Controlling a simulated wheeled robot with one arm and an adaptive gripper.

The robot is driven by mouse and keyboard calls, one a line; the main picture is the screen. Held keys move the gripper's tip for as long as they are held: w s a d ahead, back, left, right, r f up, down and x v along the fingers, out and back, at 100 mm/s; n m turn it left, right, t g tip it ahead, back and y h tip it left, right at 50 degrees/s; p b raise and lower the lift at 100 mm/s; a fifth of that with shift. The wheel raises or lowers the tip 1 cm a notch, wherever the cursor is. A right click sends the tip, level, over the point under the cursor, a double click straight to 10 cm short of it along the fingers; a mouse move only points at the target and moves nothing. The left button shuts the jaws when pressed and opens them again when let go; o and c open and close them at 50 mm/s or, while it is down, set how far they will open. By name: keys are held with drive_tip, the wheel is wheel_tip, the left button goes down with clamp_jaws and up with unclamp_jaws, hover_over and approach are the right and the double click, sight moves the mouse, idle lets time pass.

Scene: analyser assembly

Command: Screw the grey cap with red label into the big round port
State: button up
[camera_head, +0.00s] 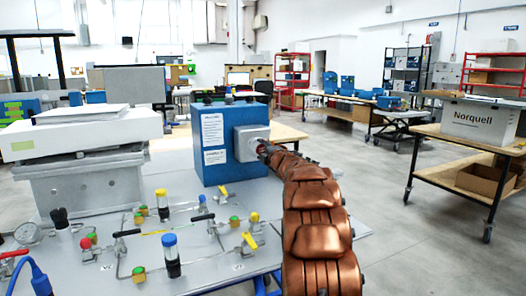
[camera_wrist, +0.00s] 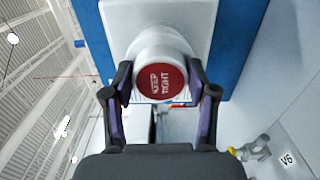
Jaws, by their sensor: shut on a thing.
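The grey cap with the red label (camera_wrist: 167,82) shows in the wrist view, its label facing the camera. It sits against the light grey housing (camera_wrist: 120,18) on the front of the blue box (camera_wrist: 240,45). My gripper (camera_wrist: 168,97) is shut on the cap, one finger on each side. In the head view the blue box (camera_head: 213,165) stands on the bench, and my gripper (camera_head: 265,147) is at its grey housing (camera_head: 249,138). The port is hidden behind the cap. I cannot tell how deep the cap sits.
The bench (camera_head: 190,262) holds thin pipes, valves with coloured handles and a blue-capped vial (camera_head: 171,256). A white-topped instrument (camera_head: 85,130) stands to the left. A valve (camera_wrist: 250,148) lies at lower right in the wrist view. Open floor is on the right.

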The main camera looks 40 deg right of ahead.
drive_tip(key=shift+w+d+p, duration=0.2)
drive_tip(key=shift+w+p, duration=0.2)
drive_tip(key=shift+w, duration=0.15)
idle(0.9)
drive_tip(key=o, duration=0.7)
drive_tip(key=shift+c, duration=0.2)
drive_tip(key=c, duration=0.7)
drive_tip(key=shift+o, duration=0.2)
drive_tip(key=shift+r+m+p, duration=0.2)
drive_tip(key=shift+m+p, duration=0.2)
drive_tip(key=shift+p, duration=0.3)
drive_tip(key=m+p, duration=0.4)
drive_tip(key=p, duration=0.2)
drive_tip(key=shift+w, duration=0.1)
drive_tip(key=m+p, duration=0.3)
drive_tip(key=p, duration=0.1)
drive_tip(key=shift+p, duration=0.35)
drive_tip(key=shift+a+m+p, duration=0.1)
drive_tip(key=shift+m+p, duration=0.6)
drive_tip(key=shift+p, duration=0.3)
drive_tip(key=shift+m+p, duration=0.6)
drive_tip(key=shift+p, duration=0.4)
drive_tip(key=m+p, duration=0.2)
drive_tip(key=p, duration=0.2)
